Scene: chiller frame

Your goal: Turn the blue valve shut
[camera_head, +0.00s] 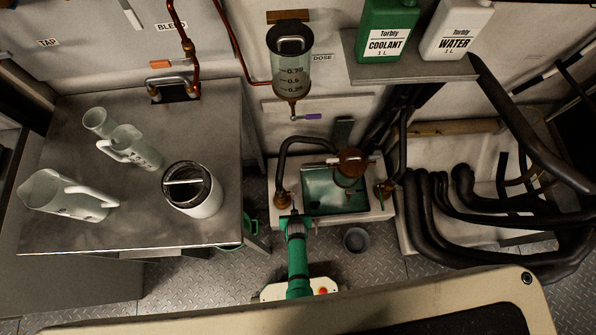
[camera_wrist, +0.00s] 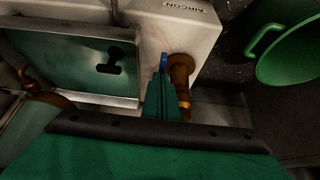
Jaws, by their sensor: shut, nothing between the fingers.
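The blue valve handle (camera_wrist: 163,62) shows in the wrist view as a small upright blue piece beside a brass fitting (camera_wrist: 181,72) on the white aircon unit (camera_wrist: 150,30). My gripper (camera_wrist: 160,88) is shut and empty, with its green fingers just below the blue handle in the picture. I cannot tell whether they touch it. In the head view my gripper (camera_head: 294,217) is at the left front of the unit (camera_head: 375,207), close to the left brass fitting (camera_head: 283,199). The blue handle cannot be made out there.
A teal basin (camera_head: 335,197) is set in the unit, with a brown round part (camera_head: 352,163) above it. A green bucket (camera_wrist: 285,45) stands nearby. The left table (camera_head: 130,215) holds clear jugs and a white canister (camera_head: 193,190). Thick black hoses (camera_head: 430,215) fill the right.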

